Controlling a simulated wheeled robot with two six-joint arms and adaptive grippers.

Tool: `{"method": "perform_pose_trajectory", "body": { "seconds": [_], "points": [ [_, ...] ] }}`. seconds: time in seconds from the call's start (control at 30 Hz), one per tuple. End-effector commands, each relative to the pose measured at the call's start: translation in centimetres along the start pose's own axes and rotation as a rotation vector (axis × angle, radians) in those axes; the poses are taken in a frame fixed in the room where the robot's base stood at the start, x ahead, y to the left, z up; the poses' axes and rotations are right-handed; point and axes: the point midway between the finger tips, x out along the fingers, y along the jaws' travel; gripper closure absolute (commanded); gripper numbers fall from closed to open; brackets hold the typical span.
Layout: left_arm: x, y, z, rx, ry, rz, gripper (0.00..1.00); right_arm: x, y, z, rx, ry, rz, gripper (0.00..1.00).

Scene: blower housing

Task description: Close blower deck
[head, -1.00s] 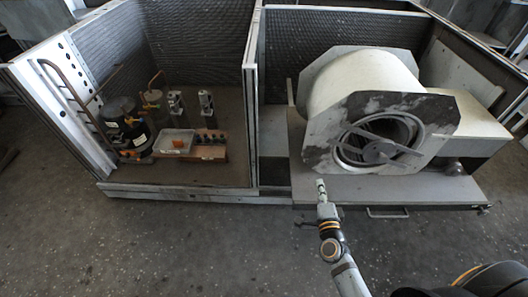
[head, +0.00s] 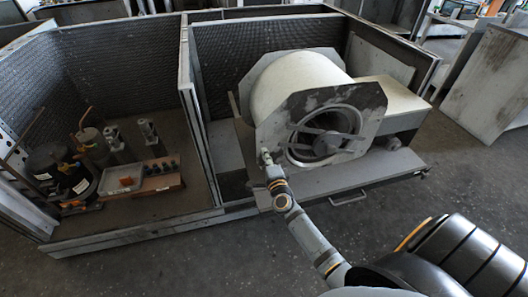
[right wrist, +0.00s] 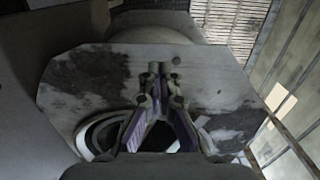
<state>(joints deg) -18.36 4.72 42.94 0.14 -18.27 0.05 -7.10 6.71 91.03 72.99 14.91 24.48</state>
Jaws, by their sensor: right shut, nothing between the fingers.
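The blower deck (head: 345,182) is a flat grey tray that sticks out of the front of the housing's right bay. A bar handle (head: 348,198) is on its front edge. The blower (head: 290,88), a cream drum with worn grey octagonal end plates and a round inlet, sits on the deck. My right gripper (head: 266,155) is shut and empty, in front of the lower left part of the near end plate (head: 268,137). In the right wrist view the closed fingertips (right wrist: 157,70) point at that plate (right wrist: 210,75); contact cannot be told. My left gripper is out of view.
The housing's left bay holds a black compressor (head: 58,172), a clear tray (head: 121,179) and small fittings. A divider wall (head: 197,110) separates the bays. Grey cabinets (head: 490,85) stand at the right. The floor (head: 190,265) in front is clear.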

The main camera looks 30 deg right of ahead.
Motion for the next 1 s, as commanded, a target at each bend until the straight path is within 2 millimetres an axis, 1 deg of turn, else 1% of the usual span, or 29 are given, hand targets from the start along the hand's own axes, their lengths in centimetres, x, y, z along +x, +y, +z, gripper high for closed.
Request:
{"method": "perform_pose_trajectory", "body": {
  "seconds": [0.03,0.1,0.2,0.57,0.67,0.77,0.83,0.97,1.0],
  "points": [
    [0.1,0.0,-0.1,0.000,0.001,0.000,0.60,0.6,0.1,0.0,-0.001,0.000,-0.001,1.00],
    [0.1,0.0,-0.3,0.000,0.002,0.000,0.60,1.2,0.0,0.0,-0.001,-0.001,-0.001,1.00],
    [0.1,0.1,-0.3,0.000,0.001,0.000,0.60,1.7,0.1,0.0,-0.001,-0.002,0.001,1.00],
    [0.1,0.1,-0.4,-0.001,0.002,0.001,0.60,1.8,0.0,0.0,-0.001,-0.002,0.000,1.00],
    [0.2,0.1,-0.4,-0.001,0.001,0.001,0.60,2.2,0.0,0.0,0.000,-0.001,-0.001,1.00],
    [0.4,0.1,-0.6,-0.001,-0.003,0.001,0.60,3.3,0.0,0.0,0.000,-0.001,-0.002,1.00],
    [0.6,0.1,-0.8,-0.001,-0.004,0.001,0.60,4.6,0.0,0.0,-0.001,0.000,-0.004,1.00],
    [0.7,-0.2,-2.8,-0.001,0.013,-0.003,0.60,7.9,-0.1,0.0,-0.001,0.002,-0.007,1.00],
    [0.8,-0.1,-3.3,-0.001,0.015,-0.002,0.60,9.0,0.0,0.0,0.000,0.002,-0.007,1.00]
  ]
}}
